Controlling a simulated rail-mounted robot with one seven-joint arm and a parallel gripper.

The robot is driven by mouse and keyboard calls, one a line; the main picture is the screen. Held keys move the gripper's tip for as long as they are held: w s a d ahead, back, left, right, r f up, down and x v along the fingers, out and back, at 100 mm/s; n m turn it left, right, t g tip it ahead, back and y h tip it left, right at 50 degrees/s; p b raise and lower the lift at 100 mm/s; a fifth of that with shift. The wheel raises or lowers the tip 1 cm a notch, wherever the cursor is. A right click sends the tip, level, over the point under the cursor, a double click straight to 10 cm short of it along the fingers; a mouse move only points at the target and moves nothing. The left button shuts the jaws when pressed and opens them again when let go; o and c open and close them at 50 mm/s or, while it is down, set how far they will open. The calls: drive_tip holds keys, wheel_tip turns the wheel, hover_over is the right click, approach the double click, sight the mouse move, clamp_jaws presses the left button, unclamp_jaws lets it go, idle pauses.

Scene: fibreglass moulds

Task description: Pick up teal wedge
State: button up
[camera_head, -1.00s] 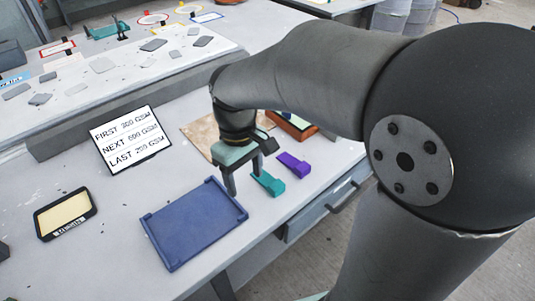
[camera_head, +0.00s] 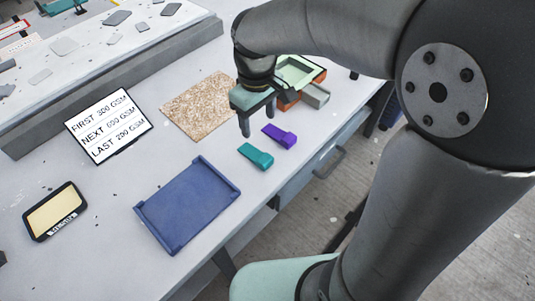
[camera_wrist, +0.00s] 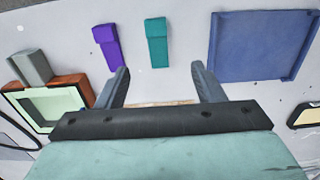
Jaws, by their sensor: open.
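The teal wedge (camera_head: 255,156) lies on the grey table between the blue tray and the purple wedge (camera_head: 279,136). In the wrist view the teal wedge (camera_wrist: 156,42) is ahead of the gap between my fingers, with the purple wedge (camera_wrist: 107,46) to its left. My gripper (camera_head: 258,122) is open and empty, above the table and behind the two wedges in the head view. Its two fingers (camera_wrist: 160,85) show apart in the wrist view, and neither touches a wedge.
The blue tray (camera_head: 148,210) is left of the teal wedge. A brown board (camera_head: 198,104) lies behind. An orange-framed box (camera_head: 318,78) and a grey block (camera_head: 315,95) are at the right. A sign (camera_head: 108,127) and a yellow-faced device (camera_head: 55,212) are further left.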

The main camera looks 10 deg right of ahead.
hover_over(262, 156)
drive_tip(key=f, duration=1)
drive_tip(key=shift+s+a+f, duration=0.15)
drive_tip(key=shift+s+a, duration=0.05)
drive_tip(key=shift+a, duration=0.15)
drive_tip(key=shift+w+d+f+p, duration=0.1)
drive_tip(key=shift+d+f+p, duration=0.15)
drive_tip(key=shift+f, duration=1.1)
drive_tip(key=shift+w+d+f+p, duration=0.1)
drive_tip(key=shift+f+p, duration=0.1)
drive_tip(key=shift+f, duration=1.1)
drive_tip(key=c, duration=1.1)
